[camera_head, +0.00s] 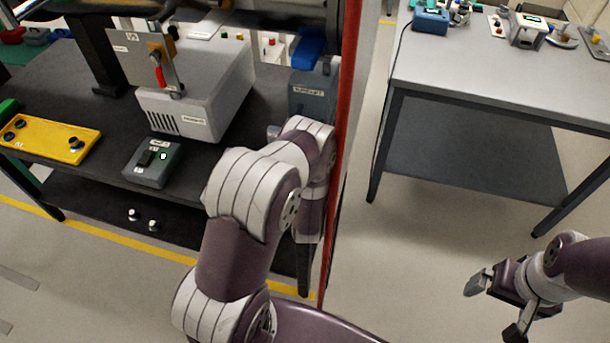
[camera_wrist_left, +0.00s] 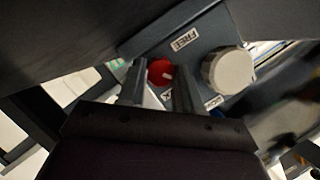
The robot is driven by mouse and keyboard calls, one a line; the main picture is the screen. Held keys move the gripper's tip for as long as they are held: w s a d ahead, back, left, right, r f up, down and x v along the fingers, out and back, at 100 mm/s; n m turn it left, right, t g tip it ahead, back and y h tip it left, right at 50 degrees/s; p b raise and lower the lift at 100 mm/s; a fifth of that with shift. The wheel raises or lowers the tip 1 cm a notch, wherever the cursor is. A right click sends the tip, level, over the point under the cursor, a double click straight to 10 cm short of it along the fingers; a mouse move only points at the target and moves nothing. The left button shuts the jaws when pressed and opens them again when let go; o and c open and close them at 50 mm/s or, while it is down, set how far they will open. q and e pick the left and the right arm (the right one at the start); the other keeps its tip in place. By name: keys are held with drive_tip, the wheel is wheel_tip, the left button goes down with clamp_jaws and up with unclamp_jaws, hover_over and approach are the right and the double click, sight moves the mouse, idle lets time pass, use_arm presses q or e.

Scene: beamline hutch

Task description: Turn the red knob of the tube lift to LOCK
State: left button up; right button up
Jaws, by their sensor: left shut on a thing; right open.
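In the left wrist view the red knob (camera_wrist_left: 160,71) sits on a blue-grey panel (camera_wrist_left: 150,42). My left gripper (camera_wrist_left: 158,85) has one finger on each side of the knob and is shut on it. A FREE label (camera_wrist_left: 186,38) shows above the knob. The pale mark on the knob points right, away from that label. Another label (camera_wrist_left: 213,102) is partly hidden by a finger. In the head view a blue-grey box (camera_head: 312,92) stands behind my left arm, which hides the left gripper. My right gripper (camera_head: 496,308) is open and empty above the floor.
A round pale grey knob (camera_wrist_left: 229,70) is close to the right finger. The dark bench also holds a grey machine (camera_head: 215,85), a small switch box (camera_head: 152,164) and a yellow tray (camera_head: 60,138). A red post (camera_head: 343,150) stands beside my left arm. A grey table (camera_head: 500,80) is at right.

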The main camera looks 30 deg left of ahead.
use_arm(q)
drive_tip(key=m+b, duration=0.1)
drive_tip(key=m+y+b, duration=0.1)
drive_tip(key=m, duration=0.1)
drive_tip(key=shift+d+f+t+y, duration=0.15)
drive_tip(key=shift+f+t+y, duration=0.15)
drive_tip(key=shift+m+t+y+b, duration=0.35)
drive_tip(key=shift+m+b, duration=0.4)
drive_tip(key=shift+m, duration=0.55)
drive_tip(key=shift+y, duration=0.25)
drive_tip(key=o, duration=1)
drive_tip(key=v, duration=1.2)
drive_tip(key=shift+s+d+r, duration=0.2)
drive_tip(key=shift+s+d, duration=0.05)
drive_tip(key=shift+s, duration=0.05)
drive_tip(key=shift+w, duration=0.1)
